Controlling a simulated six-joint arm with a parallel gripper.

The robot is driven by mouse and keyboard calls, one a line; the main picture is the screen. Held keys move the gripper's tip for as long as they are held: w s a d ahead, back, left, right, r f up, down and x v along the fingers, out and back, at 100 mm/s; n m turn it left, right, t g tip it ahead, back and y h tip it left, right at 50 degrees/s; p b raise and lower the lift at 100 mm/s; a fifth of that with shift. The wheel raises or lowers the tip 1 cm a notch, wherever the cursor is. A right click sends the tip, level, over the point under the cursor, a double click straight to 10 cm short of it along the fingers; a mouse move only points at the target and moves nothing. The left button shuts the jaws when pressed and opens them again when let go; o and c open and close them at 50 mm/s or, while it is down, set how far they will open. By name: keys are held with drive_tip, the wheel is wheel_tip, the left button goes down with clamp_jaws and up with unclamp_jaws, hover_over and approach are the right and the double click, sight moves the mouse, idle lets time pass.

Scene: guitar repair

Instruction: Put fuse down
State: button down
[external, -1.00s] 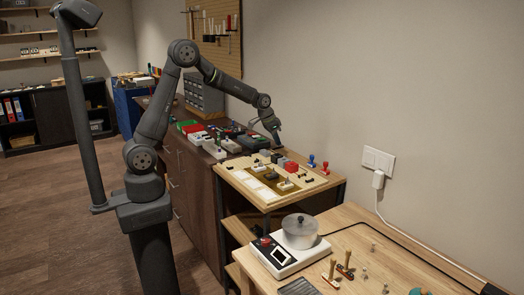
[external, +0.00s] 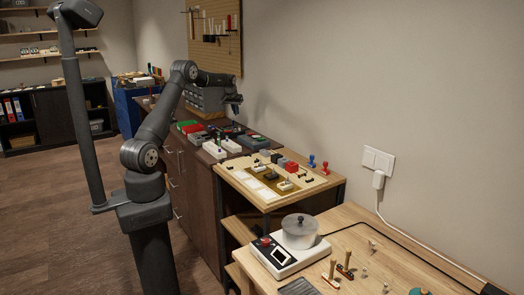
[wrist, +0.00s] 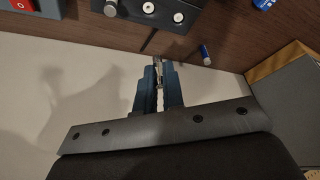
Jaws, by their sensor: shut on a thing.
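My gripper (wrist: 158,66) shows in the wrist view with its two blue-grey fingers closed on a small, thin, pale, shiny piece, likely the fuse (wrist: 158,76). Most of that piece is hidden between the fingers, so its full shape cannot be told. In the external view my gripper (external: 236,104) is raised above the dark cabinet top (wrist: 225,35), near the wall. The held piece is too small to make out there.
A small blue cylinder (wrist: 206,55) lies on the dark top just right of my fingertips. A grey drawer unit (external: 205,98) stands behind.

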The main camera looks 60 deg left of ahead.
drive_tip(key=s+a+f, duration=0.1)
drive_tip(key=a+f, duration=0.1)
drive_tip(key=a, duration=0.2)
drive_tip(key=a+f, duration=0.2)
drive_tip(key=a, duration=0.3)
drive_tip(key=s+a+f, duration=0.1)
drive_tip(key=a+f, duration=0.2)
drive_tip(key=a, duration=0.1)
drive_tip(key=shift+s+a, duration=0.15)
drive_tip(key=shift+s, duration=0.15)
drive_tip(key=shift+f, duration=1.95)
drive_tip(key=shift+f, duration=0.15)
drive_tip(key=c, duration=1.9)
unclamp_jaws()
drive_tip(key=o, duration=0.4)
drive_tip(key=shift+c, duration=0.2)
drive_tip(key=shift+r, duration=0.45)
drive_tip(key=v, duration=1.1)
drive_tip(key=shift+r, duration=0.2)
drive_tip(key=shift+f, duration=0.1)
